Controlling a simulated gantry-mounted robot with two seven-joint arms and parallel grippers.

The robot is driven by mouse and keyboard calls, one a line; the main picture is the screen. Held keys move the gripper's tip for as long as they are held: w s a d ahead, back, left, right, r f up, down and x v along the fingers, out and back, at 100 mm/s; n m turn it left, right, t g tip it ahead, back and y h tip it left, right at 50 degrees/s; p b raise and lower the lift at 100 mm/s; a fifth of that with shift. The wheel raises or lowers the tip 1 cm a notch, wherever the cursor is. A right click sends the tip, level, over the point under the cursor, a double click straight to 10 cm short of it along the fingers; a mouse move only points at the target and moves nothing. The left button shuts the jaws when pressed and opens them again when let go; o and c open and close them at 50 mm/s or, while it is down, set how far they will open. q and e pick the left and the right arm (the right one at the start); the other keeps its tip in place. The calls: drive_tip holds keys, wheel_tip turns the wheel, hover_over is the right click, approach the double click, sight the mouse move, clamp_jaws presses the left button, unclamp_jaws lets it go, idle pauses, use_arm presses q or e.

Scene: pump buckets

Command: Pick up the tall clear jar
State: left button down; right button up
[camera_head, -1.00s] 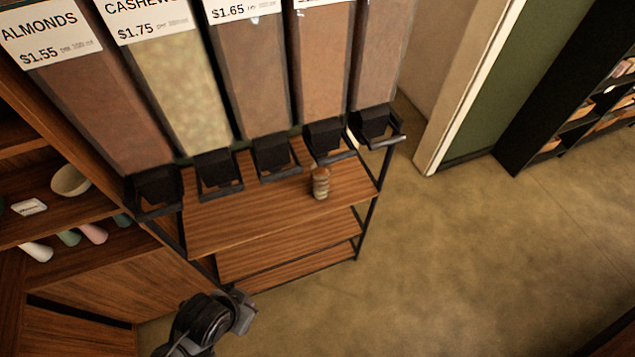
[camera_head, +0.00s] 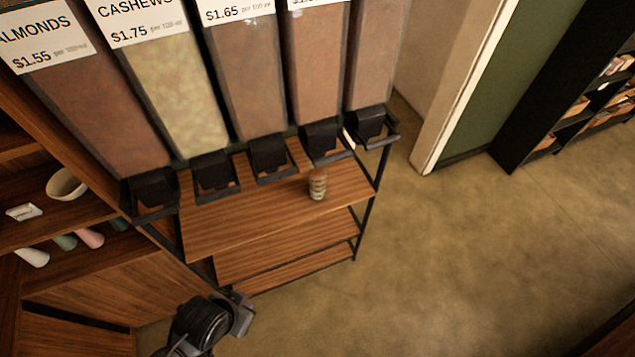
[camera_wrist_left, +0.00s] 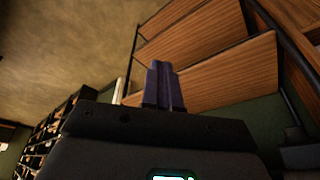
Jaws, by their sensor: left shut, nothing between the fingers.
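A small upright jar (camera_head: 317,184) with brownish and pale bands stands on the top wooden shelf (camera_head: 235,222) below the dispensers, toward its right end. It is too small in the picture to tell whether it is clear. My left gripper (camera_head: 241,308) is low in the head view, in front of and below the shelves, well apart from the jar. In the left wrist view its two dark fingers (camera_wrist_left: 164,86) are together with nothing between them, and the jar does not show there. My right gripper is not in view.
Several bulk dispensers with black spouts (camera_head: 271,156) hang over the back of the shelf, close behind the jar. A wooden side cabinet (camera_head: 75,285) holding a bowl (camera_head: 67,184) stands at left. Open floor (camera_head: 450,270) lies at right.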

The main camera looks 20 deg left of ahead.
use_arm(q)
drive_tip(key=c, duration=1.8)
unclamp_jaws()
drive_tip(key=shift+c, duration=0.2)
drive_tip(key=o, duration=1.8)
